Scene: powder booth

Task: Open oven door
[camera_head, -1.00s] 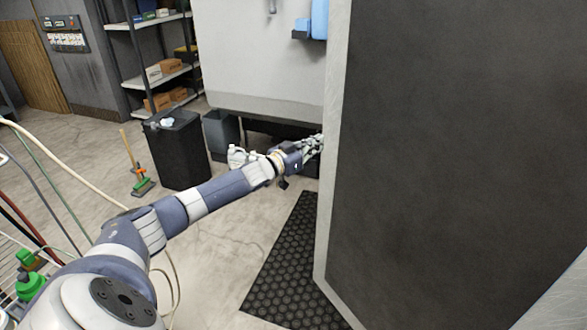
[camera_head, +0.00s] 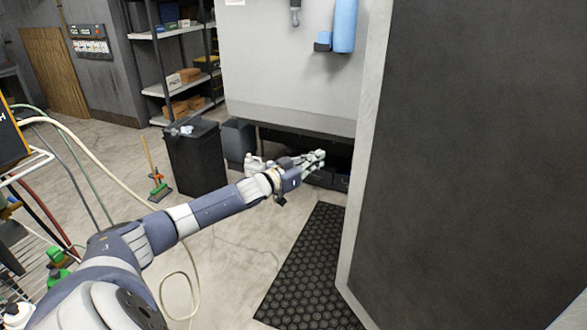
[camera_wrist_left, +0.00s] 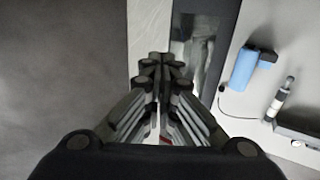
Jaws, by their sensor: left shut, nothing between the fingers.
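The oven door appears to be the large dark panel with a light grey frame (camera_head: 470,150) filling the right of the head view. The door's pale edge also shows in the left wrist view (camera_wrist_left: 148,35), with a dark grey face to its left. My left gripper (camera_head: 318,158) is shut and empty, reached out just left of the door's edge, with a visible gap between them in the picture. Its closed fingers (camera_wrist_left: 163,65) point at the pale edge in the wrist view; contact cannot be told there. No handle is visible. My right gripper is not in view.
A white cabinet (camera_head: 290,80) with a blue cylinder (camera_head: 344,25) stands behind my left gripper. A black mat (camera_head: 312,270) lies on the floor below. A black bin (camera_head: 196,158), a broom (camera_head: 156,180) and hoses (camera_head: 95,155) are to the left. Open floor lies between.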

